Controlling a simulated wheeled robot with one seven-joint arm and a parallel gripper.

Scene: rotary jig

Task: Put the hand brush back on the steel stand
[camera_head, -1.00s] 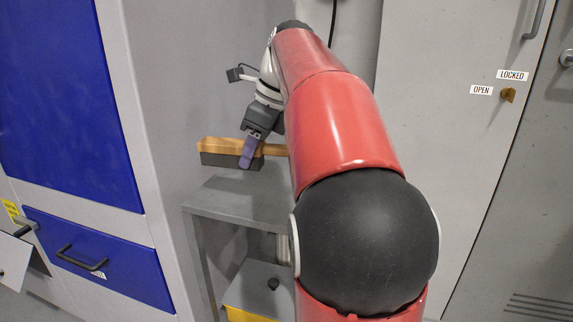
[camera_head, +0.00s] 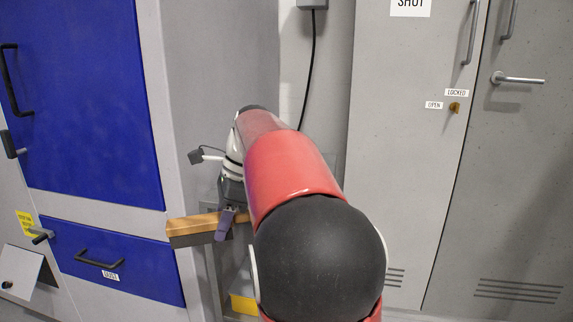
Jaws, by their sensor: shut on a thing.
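The hand brush (camera_head: 192,228), with a wooden top and dark bristles below, is held level in my gripper (camera_head: 226,224). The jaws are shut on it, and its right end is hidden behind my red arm. The steel stand (camera_head: 212,272) is below and behind the brush. Only its grey leg and part of its frame show; my arm and the brush hide most of its top. I cannot tell whether the brush touches the stand.
A grey cabinet with a blue door (camera_head: 85,100) and a blue drawer (camera_head: 120,268) stands close on the left. A yellow-fronted box (camera_head: 243,304) sits low within the stand. Grey lockers (camera_head: 405,150) stand on the right. A black cable (camera_head: 311,75) hangs on the wall.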

